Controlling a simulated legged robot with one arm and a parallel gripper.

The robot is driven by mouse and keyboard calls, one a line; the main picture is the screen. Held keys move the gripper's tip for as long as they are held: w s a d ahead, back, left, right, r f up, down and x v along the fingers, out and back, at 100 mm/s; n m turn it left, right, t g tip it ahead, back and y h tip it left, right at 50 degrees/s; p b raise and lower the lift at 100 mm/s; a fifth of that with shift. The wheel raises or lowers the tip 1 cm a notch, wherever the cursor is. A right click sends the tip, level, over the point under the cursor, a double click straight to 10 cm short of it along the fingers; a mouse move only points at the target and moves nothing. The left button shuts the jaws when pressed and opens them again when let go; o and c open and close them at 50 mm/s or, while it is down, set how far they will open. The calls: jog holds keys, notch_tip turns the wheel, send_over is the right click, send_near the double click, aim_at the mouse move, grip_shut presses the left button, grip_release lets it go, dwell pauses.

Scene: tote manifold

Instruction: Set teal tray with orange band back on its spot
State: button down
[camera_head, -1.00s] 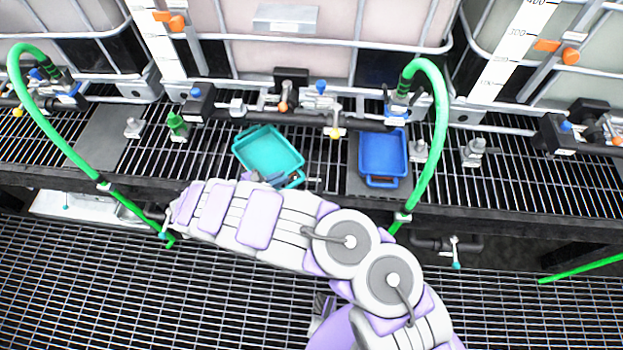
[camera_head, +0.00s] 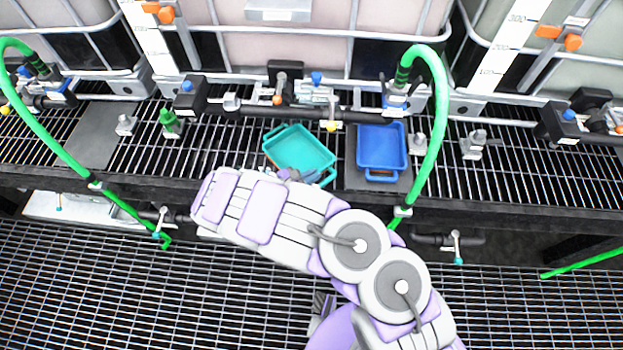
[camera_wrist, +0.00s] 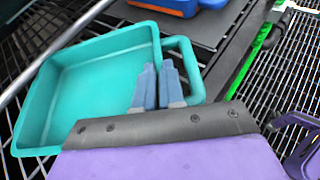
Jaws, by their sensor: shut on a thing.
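The teal tray (camera_head: 318,167) is a shallow open box, turned at an angle over the grating shelf just left of the blue tray. It also shows in the wrist view (camera_wrist: 92,45). My gripper (camera_head: 288,176) is shut on the tray's near wall, beside its loop handle; its blue-grey fingers (camera_wrist: 158,88) show in the wrist view. The tray looks empty. A hint of orange shows under its left edge in the head view. Whether the tray touches the grating is hard to tell.
A blue tray (camera_head: 381,146) with an orange band sits on a dark grey plate (camera_head: 356,180) to the right. Another grey plate (camera_head: 97,135) at the left is bare. A green hose (camera_head: 441,115) arches right of the blue tray. A pipe with valves (camera_head: 255,110) runs behind.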

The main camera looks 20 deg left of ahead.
jog(key=shift+a+f, duration=0.2)
jog(key=shift+f, duration=0.5)
jog(key=shift+a, duration=0.2)
jog(key=c, duration=1.2)
grip_release()
jog(key=shift+d+r, duration=0.15)
jog(key=shift+d, duration=0.3)
jog(key=shift+c, duration=0.2)
jog(key=shift+a, duration=0.1)
jog(key=shift+s+a+r, duration=0.15)
jog(key=shift+s+a, duration=0.15)
jog(key=shift+a, duration=0.1)
jog(key=p+v, duration=0.3)
jog(key=v, duration=0.8)
jog(key=shift+s+d, duration=0.1)
